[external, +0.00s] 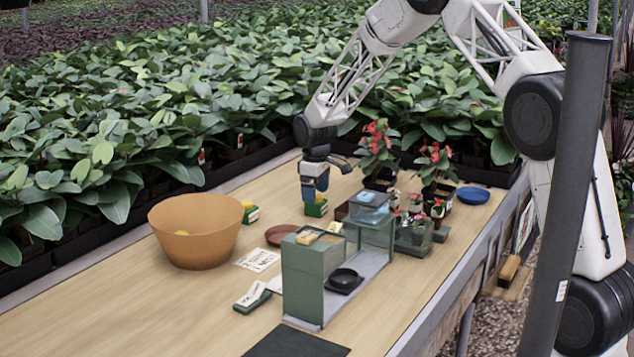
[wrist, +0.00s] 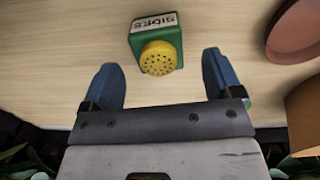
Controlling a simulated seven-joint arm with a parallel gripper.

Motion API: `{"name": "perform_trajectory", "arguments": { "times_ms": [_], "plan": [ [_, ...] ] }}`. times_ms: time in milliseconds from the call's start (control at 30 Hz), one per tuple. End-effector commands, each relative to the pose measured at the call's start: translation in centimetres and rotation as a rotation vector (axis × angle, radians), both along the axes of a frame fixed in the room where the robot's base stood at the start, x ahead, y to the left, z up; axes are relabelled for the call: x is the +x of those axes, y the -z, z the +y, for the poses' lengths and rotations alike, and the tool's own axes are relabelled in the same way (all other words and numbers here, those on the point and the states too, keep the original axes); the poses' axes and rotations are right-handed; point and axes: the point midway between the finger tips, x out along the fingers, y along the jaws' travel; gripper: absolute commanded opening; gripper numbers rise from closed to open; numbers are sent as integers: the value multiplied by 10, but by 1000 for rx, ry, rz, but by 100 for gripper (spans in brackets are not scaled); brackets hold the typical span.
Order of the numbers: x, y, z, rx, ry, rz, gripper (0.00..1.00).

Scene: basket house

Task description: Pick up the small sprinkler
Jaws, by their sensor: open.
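A small sprinkler (wrist: 159,57) with a round yellow perforated head on a green, white-labelled base stands on the wooden table. In the wrist view it lies just beyond my fingers, roughly centred between them. My gripper (wrist: 160,66) is open with its two blue fingers apart and nothing held. In the external view my gripper (external: 314,184) points down close above the green base (external: 316,209); the yellow head there is mostly hidden by the fingers. A similar green and yellow item (external: 250,213) stands farther left, beside the bowl.
A large orange bowl (external: 195,238) and a reddish-brown plate (external: 282,236) are nearby. A green glass-topped stand (external: 303,283) is in front, with potted red flowers (external: 378,150) to the right and a blue dish (external: 473,195) beyond. The table's left front is clear.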

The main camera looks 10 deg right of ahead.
Motion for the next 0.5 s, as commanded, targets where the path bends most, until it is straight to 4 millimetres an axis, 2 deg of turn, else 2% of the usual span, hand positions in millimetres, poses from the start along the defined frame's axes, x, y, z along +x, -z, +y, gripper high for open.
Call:
{"name": "perform_trajectory", "arguments": {
  "times_ms": [233, 500],
  "plan": [
    [0, 28, -2, -1, 0, 1, 85],
    [0, 35, -2, 0, 0, 0, 85]
  ]
}}
